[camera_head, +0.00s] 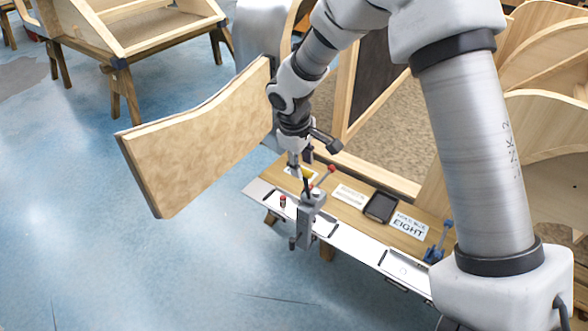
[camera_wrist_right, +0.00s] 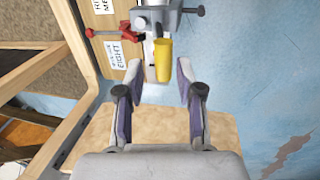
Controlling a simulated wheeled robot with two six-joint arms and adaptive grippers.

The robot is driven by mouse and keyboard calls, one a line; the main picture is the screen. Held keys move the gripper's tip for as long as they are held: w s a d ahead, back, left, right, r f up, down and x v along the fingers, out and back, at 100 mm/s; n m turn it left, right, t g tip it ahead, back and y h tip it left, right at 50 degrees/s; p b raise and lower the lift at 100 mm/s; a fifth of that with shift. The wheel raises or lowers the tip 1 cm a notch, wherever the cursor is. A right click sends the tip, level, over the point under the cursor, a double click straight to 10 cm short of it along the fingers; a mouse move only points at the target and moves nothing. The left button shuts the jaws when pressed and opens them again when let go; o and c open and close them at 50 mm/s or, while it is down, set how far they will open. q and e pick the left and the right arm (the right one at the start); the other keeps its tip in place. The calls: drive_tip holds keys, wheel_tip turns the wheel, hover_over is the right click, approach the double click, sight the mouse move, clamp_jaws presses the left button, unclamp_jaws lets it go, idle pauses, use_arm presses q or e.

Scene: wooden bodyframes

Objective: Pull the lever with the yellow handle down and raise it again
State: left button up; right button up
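The lever's yellow handle (camera_head: 308,174) is partly hidden by my right gripper in the head view. In the right wrist view, the yellow handle (camera_wrist_right: 162,60) points toward the gripper from a grey metal lever fixture (camera_wrist_right: 158,20). The fixture (camera_head: 308,218) is on the front edge of the workbench in the head view. My right gripper (camera_head: 298,165) is right by the handle. The right wrist view shows its two fingers (camera_wrist_right: 159,70) apart, with the handle's end in the gap between their tips. I cannot tell whether either finger touches it. My left gripper is not in view.
A red-handled lever (camera_wrist_right: 108,33) is beside the fixture. The bench (camera_head: 352,222) also bears labels, a black tray (camera_head: 381,207) and a blue clamp (camera_head: 438,245). A large wooden panel (camera_head: 200,145) is close left of my right gripper. Blue floor (camera_head: 150,270) is open at front left.

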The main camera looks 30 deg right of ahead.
sight(306, 171)
drive_tip(key=f, duration=0.2)
drive_tip(key=s, duration=0.1)
drive_tip(key=shift+d+f, duration=0.35)
drive_tip(key=shift+f, duration=0.05)
drive_tip(key=x, duration=0.2)
drive_tip(key=shift+w+f+p, duration=0.2)
drive_tip(key=shift+f+p, duration=0.05)
drive_tip(key=shift+p, duration=0.1)
drive_tip(key=shift+w+f, duration=0.25)
drive_tip(key=shift+f, duration=0.05)
drive_tip(key=shift+s+r, duration=0.2)
drive_tip(key=shift+s, duration=0.1)
clamp_jaws()
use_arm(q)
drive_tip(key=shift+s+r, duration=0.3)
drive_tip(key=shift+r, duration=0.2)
use_arm(e)
drive_tip(key=shift+w, duration=0.1)
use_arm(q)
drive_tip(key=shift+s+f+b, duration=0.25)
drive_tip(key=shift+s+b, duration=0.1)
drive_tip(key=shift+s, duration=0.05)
use_arm(e)
drive_tip(key=shift+f, duration=0.2)
